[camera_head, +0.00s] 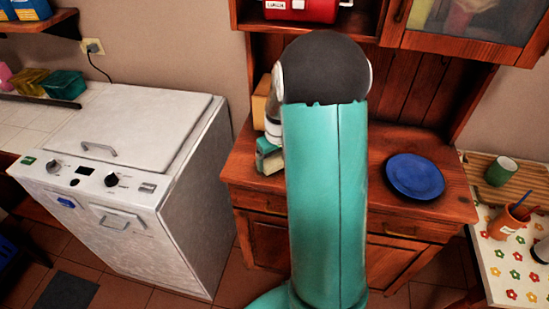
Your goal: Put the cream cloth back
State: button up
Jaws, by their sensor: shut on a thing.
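My teal arm with its dark rounded joint rises through the middle of the head view and covers part of the wooden cabinet. I see no cream cloth that I can make out. Whether my gripper holds anything cannot be seen here.
A wooden cabinet (439,205) has a blue plate (415,176) on its right side. A white washing machine (117,185) stands at left. At right, a flowered table (510,270) bears a terracotta pot (509,221). A green cup (501,171) stands behind it.

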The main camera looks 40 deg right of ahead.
aim_at(277, 161)
jog(key=o, duration=0.8)
jog(key=shift+f, duration=0.15)
notch_tip(277, 161, up, 12)
jog(key=s+f, duration=0.1)
jog(key=s+a+r+t, duration=0.2)
jog(key=s+a+r, duration=0.4)
jog(key=a+r, duration=0.55)
jog(key=s+a+r+t, duration=0.1)
jog(key=s+a+t, duration=0.1)
jog(key=s+a, duration=1)
jog(key=shift+s+n, duration=0.3)
